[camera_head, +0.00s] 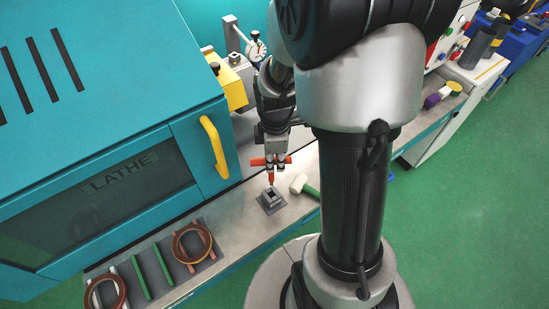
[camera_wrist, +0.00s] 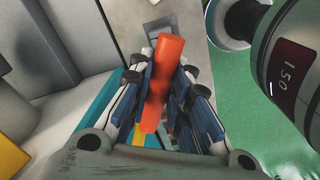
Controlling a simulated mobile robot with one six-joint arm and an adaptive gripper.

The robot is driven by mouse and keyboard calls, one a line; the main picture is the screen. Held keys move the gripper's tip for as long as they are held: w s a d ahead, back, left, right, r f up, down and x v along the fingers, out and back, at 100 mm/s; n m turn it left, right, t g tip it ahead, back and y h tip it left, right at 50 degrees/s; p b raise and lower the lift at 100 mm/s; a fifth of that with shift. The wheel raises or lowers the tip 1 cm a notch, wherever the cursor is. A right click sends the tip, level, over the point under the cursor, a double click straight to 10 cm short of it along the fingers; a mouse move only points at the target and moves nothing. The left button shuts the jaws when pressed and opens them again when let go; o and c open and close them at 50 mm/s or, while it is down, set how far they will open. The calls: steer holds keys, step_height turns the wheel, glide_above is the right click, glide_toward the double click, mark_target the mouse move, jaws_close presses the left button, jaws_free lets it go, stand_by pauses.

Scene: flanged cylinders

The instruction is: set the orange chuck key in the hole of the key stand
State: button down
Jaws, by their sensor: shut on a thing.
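The orange chuck key (camera_head: 271,178) hangs upright with its crossbar at the top and its stem pointing down. My gripper (camera_head: 271,160) is shut on the key near its crossbar. In the wrist view, the orange crossbar (camera_wrist: 164,68) lies between the blue finger pads of my gripper (camera_wrist: 160,95). The key stand (camera_head: 271,203) is a grey stepped block on the bench, right below the key. The stem's tip appears just above the stand's top; I cannot tell the exact gap. The stem and tip are hidden in the wrist view.
A pale-headed mallet with a green handle (camera_head: 312,190) lies close to the right of the stand. The teal lathe with its yellow door handle (camera_head: 214,147) stands behind and to the left. Brown rings (camera_head: 192,243) and green bars lie on a rack at the bench's front left.

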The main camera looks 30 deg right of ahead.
step_height(320, 180, down, 10)
steer(key=b, duration=0.8)
steer(key=shift+f, duration=0.25)
steer(key=shift+f+b, duration=0.5)
steer(key=shift+f, duration=0.1)
stand_by(0.4)
steer(key=c, duration=1.4)
jaws_free()
steer(key=r, duration=1.2)
steer(key=shift+s+a, duration=0.15)
steer(key=shift+s, duration=0.05)
